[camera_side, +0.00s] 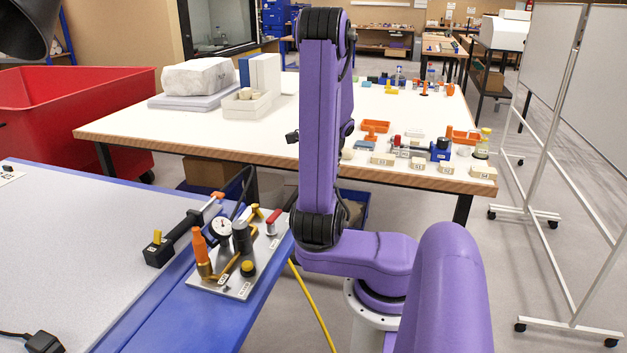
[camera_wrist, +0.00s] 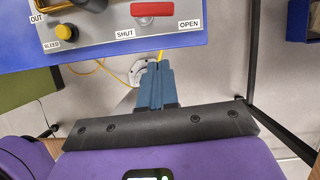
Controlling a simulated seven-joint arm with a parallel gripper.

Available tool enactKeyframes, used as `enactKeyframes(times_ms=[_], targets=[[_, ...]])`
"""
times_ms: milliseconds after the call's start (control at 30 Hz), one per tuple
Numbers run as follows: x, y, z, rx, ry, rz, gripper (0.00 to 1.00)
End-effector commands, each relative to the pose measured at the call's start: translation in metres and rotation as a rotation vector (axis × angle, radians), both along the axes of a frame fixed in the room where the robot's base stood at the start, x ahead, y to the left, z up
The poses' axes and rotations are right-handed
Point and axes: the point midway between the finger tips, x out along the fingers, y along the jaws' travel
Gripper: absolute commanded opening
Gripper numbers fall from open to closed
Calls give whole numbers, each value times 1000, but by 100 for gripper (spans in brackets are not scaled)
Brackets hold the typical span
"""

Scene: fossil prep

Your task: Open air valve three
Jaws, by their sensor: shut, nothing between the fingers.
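A metal valve panel (camera_side: 236,286) lies on the blue edge of the left table. In the wrist view its near part (camera_wrist: 100,38) shows labels OUT, BLEED, SHUT and OPEN. A red handle (camera_wrist: 152,9) lies crosswise above and between SHUT and OPEN. A red-topped fitting (camera_side: 272,217) stands at the panel's far right corner in the side view. I cannot read a number three on any valve. My gripper (camera_wrist: 158,68) is shut and empty, its fingertips below the panel edge in the picture, apart from the handle. In the side view my gripper is hidden behind my arm.
On the panel stand an orange-topped fitting (camera_side: 199,243), a gauge (camera_side: 221,229) and a yellow bleed knob (camera_wrist: 64,31). A yellow hose (camera_side: 313,305) hangs below the table edge. A white-topped table (camera_side: 330,165) stands behind.

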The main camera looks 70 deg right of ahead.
Motion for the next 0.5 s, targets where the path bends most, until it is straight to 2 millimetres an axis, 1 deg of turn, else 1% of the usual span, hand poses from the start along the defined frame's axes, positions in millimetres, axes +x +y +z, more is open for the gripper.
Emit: enactKeyframes(times_ms=[33, 233, 333, 500], targets=[[-3, -2, 8, -7, -1, -3, 0], [-12, 0, 31, -6, 0, -3, 0], [-15, 1, 39, -3, -1, -2, 0], [-18, 2, 45, 0, 0, -2, 0]])
